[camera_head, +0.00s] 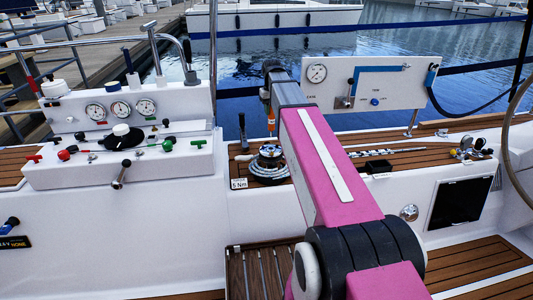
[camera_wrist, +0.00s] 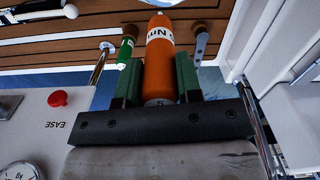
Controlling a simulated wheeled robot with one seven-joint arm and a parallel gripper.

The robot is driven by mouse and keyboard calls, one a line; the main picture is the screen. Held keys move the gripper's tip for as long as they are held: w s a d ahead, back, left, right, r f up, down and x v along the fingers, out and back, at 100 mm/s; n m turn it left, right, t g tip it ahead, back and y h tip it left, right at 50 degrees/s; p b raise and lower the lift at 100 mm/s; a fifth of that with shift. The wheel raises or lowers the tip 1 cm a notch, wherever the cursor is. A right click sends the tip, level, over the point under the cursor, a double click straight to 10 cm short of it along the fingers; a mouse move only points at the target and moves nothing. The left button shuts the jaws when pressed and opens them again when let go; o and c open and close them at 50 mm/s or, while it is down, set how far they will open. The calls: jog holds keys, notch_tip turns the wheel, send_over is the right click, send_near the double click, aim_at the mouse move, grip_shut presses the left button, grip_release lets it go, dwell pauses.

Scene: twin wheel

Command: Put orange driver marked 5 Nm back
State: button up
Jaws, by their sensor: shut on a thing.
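The orange driver (camera_wrist: 160,50) is between the two green fingers of my gripper (camera_wrist: 158,76) in the wrist view. A white band on it shows part of the marking, with "Nm" readable. In the head view, the driver (camera_head: 271,121) shows as a small orange piece below the end of my arm, above the winch (camera_head: 268,166), with a gap between them. My gripper (camera_head: 270,95) is shut on it. A white label reading "5 Nm" (camera_head: 238,184) is at the deck edge, below and left of the driver. Any empty holder there is not clear.
A gauge panel (camera_head: 390,80) stands just right of my arm's end; its red button (camera_wrist: 57,98) is close in the wrist view. A green-handled thing (camera_wrist: 125,52) is beside the driver. A white console (camera_head: 120,165) is farther left.

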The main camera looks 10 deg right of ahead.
jog(key=w+n, duration=0.1)
jog(key=w, duration=0.8)
notch_tip(320, 180, down, 17)
jog(key=w, duration=0.2)
jog(key=shift+w, duration=0.4)
jog(key=shift+f, duration=0.15)
jog(key=o, duration=1.1)
notch_tip(320, 180, up, 12)
jog(key=shift+r, duration=0.2)
